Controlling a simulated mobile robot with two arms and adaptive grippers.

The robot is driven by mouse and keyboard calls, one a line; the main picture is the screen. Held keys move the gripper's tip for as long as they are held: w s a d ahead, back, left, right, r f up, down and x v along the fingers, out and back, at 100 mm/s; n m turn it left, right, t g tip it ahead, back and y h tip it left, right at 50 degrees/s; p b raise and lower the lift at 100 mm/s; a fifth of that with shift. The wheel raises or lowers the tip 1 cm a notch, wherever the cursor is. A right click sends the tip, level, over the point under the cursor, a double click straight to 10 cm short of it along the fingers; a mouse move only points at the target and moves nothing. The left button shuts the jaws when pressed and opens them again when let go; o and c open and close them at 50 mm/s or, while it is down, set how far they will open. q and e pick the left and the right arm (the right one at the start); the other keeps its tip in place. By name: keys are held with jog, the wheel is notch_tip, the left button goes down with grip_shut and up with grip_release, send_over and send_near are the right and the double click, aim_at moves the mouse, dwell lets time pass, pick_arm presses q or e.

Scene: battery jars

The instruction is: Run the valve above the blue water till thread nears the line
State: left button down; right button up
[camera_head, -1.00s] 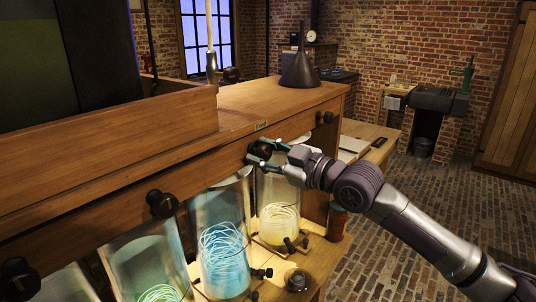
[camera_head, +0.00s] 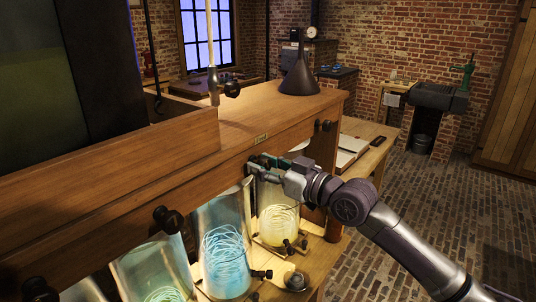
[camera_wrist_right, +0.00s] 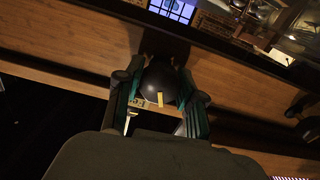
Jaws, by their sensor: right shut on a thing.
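The blue water jar (camera_head: 226,265) stands under the wooden cabinet with a pale coiled thread (camera_head: 224,252) in it. A level line on its glass is too small to make out. My right gripper (camera_head: 262,164) is shut on a black valve knob on the cabinet front; in the head view it sits above and between the blue and yellow jars. The wrist view shows this knob (camera_wrist_right: 160,82), with a yellow mark, between both fingers. The fingers mostly hide the knob in the head view. My left gripper is not in view.
A yellow jar (camera_head: 278,222) stands to the right and a green jar (camera_head: 152,272) to the left. Other black knobs (camera_head: 168,219) line the cabinet front. A dark funnel (camera_head: 299,76) stands on the cabinet top. The brick floor at right is open.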

jog(key=shift+r+m, duration=0.1)
jog(key=shift+m, duration=0.4)
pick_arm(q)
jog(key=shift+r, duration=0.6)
pick_arm(e)
jog(key=m+p, duration=0.2)
jog(key=shift+m+p, duration=0.3)
jog(key=shift+p, duration=0.1)
jog(key=shift+m+p, duration=0.35)
jog(key=shift+m, duration=0.35)
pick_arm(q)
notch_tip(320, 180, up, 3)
pick_arm(e)
jog(key=o, duration=1.3)
